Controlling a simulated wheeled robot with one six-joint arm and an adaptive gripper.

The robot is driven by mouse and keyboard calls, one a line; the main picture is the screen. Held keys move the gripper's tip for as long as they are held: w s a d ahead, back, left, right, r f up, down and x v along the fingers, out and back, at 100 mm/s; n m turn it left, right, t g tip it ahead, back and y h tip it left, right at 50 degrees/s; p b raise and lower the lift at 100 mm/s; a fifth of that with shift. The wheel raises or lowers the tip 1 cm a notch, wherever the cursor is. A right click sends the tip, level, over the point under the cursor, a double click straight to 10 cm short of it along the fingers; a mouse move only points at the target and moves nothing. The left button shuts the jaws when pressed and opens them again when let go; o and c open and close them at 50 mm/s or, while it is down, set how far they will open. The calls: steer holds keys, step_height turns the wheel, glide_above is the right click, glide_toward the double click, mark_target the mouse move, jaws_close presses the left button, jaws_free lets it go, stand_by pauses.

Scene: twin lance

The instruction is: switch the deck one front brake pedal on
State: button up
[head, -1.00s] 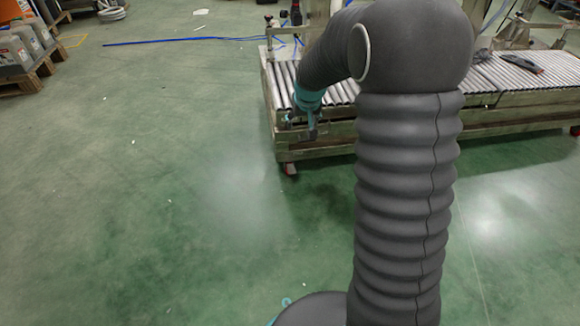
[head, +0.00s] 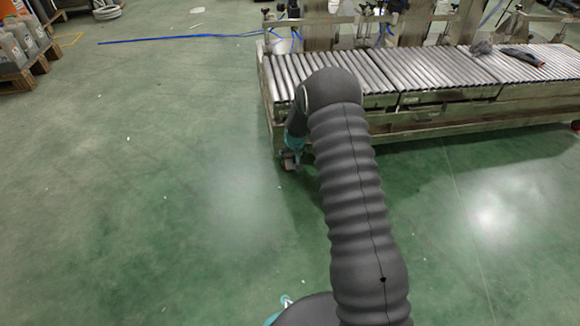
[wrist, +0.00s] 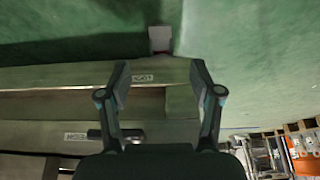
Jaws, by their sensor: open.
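My gripper (wrist: 160,82) is open and empty in the wrist view, its two fingers spread in front of the conveyor deck's frame (wrist: 60,78). A small pale block with a reddish part, apparently the caster and brake pedal (wrist: 160,40), shows beyond the fingertips, between them in the picture and apart from them. In the head view my gripper (head: 291,157) is low at the near left corner of the roller deck (head: 285,75). It mostly covers the caster there, so I cannot tell the pedal's position.
The deck's long frame (head: 450,113) runs to the right, with another red caster (head: 575,127) at its far end. A dark tool (head: 522,57) lies on the rollers. The green floor (head: 150,210) is clear at left and in front.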

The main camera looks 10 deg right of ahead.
mark_target(290, 167)
steer(key=b+x, duration=0.1)
steer(key=x, duration=1)
steer(key=c, duration=1.2)
